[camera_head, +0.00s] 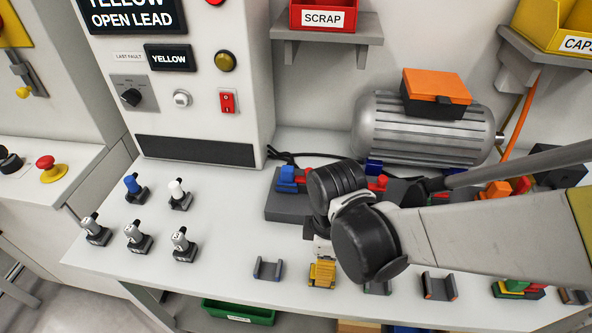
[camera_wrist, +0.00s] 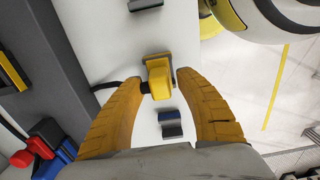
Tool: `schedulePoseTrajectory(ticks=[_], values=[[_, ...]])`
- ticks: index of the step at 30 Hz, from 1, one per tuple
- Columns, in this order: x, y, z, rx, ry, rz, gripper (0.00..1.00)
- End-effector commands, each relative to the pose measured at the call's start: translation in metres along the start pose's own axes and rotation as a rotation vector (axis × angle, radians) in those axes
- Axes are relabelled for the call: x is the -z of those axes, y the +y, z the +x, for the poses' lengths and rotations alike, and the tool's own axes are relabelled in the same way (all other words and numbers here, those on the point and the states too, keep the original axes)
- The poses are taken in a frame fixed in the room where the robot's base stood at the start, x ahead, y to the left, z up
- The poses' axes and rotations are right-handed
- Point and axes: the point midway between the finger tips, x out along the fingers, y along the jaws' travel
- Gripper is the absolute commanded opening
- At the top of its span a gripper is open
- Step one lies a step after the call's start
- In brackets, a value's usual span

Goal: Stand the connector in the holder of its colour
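The yellow connector (camera_wrist: 161,80) is between my fingertips in the wrist view. A grey holder with a yellow edge (camera_wrist: 147,56) shows just behind it; I cannot tell whether the connector is seated in it. My gripper (camera_wrist: 160,82) has its yellow ribbed fingers close on both sides of the connector; whether both touch it is unclear.
Several switch-like parts (camera_head: 133,237) stand on the left table. A motor (camera_head: 425,130) lies at the back. A sign on the cabinet (camera_head: 168,57) reads YELLOW.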

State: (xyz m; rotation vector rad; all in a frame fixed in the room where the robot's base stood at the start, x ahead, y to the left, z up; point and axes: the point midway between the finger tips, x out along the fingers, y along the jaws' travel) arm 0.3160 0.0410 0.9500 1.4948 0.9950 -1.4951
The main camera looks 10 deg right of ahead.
Motion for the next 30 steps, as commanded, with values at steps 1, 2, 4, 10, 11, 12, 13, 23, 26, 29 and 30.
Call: schedulePoseTrajectory(ticks=[1, 2, 4, 10, 11, 12, 13, 23, 26, 29, 30], values=[[0.0, 0.0, 0.0, 0.0, 0.0, 0.0, 0.42], [0.0, 0.0, 0.0, 0.0, 0.0, 0.0, 0.42], [0.0, 0.0, -0.002, 0.0, 0.0, 0.0, 0.42], [0.0, 0.0, -0.021, 0.0, 0.0, 0.0, 0.42], [-0.001, -0.001, -0.025, 0.0, 0.0, 0.0, 0.42], [0.0, -0.001, -0.033, 0.0, 0.0, 0.0, 0.42], [0.0, 0.0, -0.038, 0.0, 0.0, 0.0, 0.42], [0.0, -0.001, -0.099, 0.0, 0.0, 0.0, 0.42], [0.0, 0.0, -0.111, 0.0, 0.0, 0.0, 0.42], [0.0, 0.0, -0.118, 0.0, 0.0, 0.0, 0.42], [0.0, 0.0, -0.121, 0.0, 0.0, 0.0, 0.42]])
